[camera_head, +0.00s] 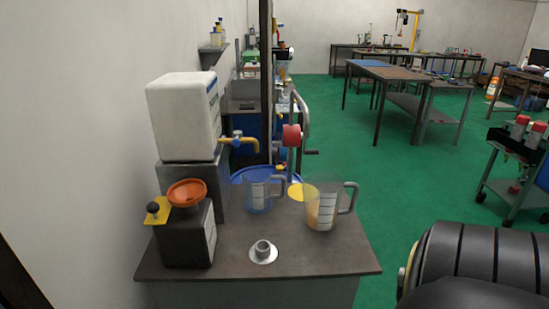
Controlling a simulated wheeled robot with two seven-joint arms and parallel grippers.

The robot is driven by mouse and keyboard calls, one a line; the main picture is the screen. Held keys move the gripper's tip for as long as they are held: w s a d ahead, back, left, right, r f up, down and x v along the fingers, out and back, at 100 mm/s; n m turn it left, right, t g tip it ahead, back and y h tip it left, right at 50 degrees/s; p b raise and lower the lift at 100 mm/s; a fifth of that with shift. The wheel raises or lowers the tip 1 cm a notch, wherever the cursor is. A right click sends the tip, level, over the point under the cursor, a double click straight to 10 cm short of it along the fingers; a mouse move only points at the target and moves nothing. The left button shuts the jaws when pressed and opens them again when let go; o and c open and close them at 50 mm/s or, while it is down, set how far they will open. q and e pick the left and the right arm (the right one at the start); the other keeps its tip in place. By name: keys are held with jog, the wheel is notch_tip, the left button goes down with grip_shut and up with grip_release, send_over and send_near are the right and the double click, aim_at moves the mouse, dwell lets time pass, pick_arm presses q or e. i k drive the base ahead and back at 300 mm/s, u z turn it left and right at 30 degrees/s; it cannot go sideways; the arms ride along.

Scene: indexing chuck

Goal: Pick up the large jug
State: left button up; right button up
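Two clear jugs stand upright on the dark bench top (215,275). The larger-looking jug (322,206) is on the right, with graduation marks, its handle on its right side and a yellowish tint inside. The smaller-looking jug (258,195) stands to its left and a little farther back, its handle also to the right. The two are close together. Neither gripper is in view. A black arm part of mine fills the lower right corner, clear of the jugs.
A white container (184,118) with a yellow tap (248,141) stands on a grey block at the left. A small metal piece (263,252) is at the front. A blue drum (272,176) is behind.

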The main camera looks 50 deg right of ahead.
aim_at(332, 202)
jog(key=z, duration=2.1)
